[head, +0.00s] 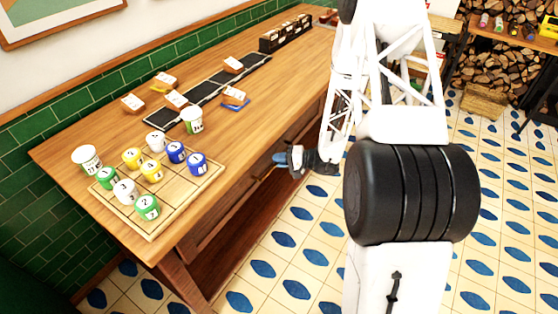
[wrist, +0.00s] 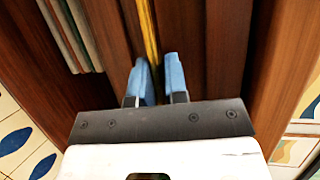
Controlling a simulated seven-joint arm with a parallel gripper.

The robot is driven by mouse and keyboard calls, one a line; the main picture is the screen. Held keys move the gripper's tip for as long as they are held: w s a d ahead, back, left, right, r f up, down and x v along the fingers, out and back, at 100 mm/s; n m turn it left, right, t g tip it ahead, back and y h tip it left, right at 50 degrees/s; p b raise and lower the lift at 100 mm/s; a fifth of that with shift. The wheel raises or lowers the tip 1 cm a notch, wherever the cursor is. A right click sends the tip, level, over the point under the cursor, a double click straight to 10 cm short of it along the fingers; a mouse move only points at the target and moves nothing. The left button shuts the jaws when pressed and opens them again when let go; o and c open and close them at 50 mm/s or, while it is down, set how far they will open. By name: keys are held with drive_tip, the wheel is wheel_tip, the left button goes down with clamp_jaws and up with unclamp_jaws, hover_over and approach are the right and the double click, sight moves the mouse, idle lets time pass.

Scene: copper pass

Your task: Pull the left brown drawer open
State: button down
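The wooden table (head: 240,150) has brown drawers along its front side, under the top. The left brown drawer (head: 222,207) is the nearer one and looks shut. My gripper (head: 280,158) is at the table's front, near the drawer fronts, with blue fingertips pointing at the wood. In the wrist view, my gripper (wrist: 158,75) has its two blue fingers apart, with a narrow gap between them. A thin gold strip (wrist: 149,30) runs over the dark brown wood and in line with that gap. I cannot tell whether the fingers touch it.
On the tabletop are a square wooden board (head: 200,190) with several numbered cups, a black strip (head: 215,95) with small card blocks, and a dark box (head: 285,35) at the back. The tiled floor (head: 300,240) right of the table is clear. Firewood (head: 500,65) is stacked at back right.

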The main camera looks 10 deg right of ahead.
idle(0.3)
drive_tip(key=s+d, duration=2.3)
drive_tip(key=shift+d, duration=0.1)
drive_tip(key=c, duration=1.2)
unclamp_jaws()
drive_tip(key=shift+o, duration=0.2)
drive_tip(key=shift+s+d, duration=0.15)
drive_tip(key=v, duration=0.7)
drive_tip(key=shift+d, duration=0.2)
